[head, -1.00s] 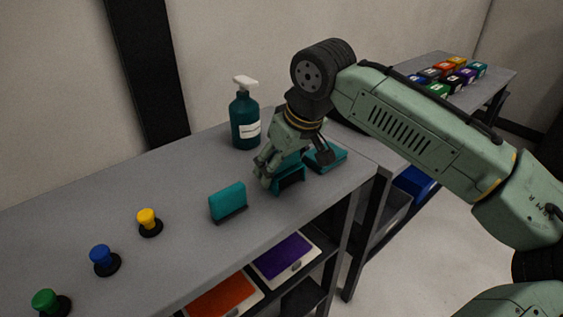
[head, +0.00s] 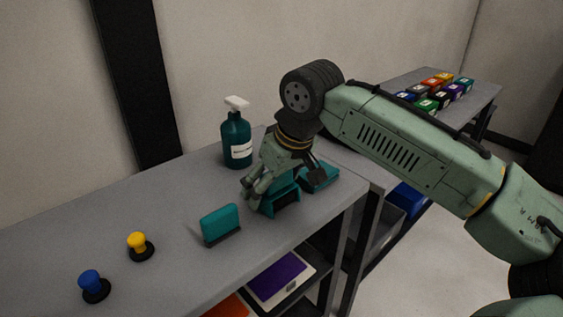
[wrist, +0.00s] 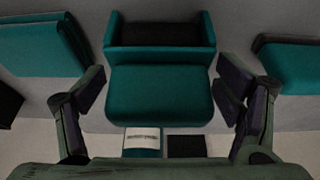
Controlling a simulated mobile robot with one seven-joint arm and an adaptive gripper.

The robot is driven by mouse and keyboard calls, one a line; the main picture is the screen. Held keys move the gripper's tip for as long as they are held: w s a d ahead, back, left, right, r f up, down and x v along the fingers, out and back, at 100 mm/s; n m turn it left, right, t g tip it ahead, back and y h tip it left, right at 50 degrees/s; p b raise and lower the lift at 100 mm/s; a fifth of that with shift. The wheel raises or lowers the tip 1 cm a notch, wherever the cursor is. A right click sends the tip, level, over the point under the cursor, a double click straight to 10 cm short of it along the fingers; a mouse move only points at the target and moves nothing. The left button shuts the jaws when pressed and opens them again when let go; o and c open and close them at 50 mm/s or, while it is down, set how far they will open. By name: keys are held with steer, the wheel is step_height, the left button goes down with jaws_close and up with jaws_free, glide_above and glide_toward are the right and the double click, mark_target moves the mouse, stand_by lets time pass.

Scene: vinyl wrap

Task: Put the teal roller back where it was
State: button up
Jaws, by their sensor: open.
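My gripper (head: 257,190) is open over the grey bench in the head view. Below and beside it is a teal piece with a dark recess (head: 280,199). In the wrist view, my open fingers (wrist: 163,90) are on either side of a rounded teal block (wrist: 158,95), with gaps at both sides. A teal frame with a dark inside (wrist: 160,35) adjoins this block. I cannot tell for sure which part is the roller. A teal block with a black lower edge (head: 221,225) stands to the left, and a flatter teal piece (head: 318,177) lies to the right.
A teal spray bottle (head: 237,143) stands behind my gripper. Yellow (head: 138,244) and blue (head: 93,285) knobs stand at the left. The bench (head: 120,205) is clear between them and the back. A second table with several coloured boxes (head: 435,90) is at the far right.

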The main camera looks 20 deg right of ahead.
steer(key=b+v, duration=0.1)
steer(key=v, duration=1.1)
steer(key=shift+r+b, duration=0.2)
steer(key=shift+b, duration=0.15)
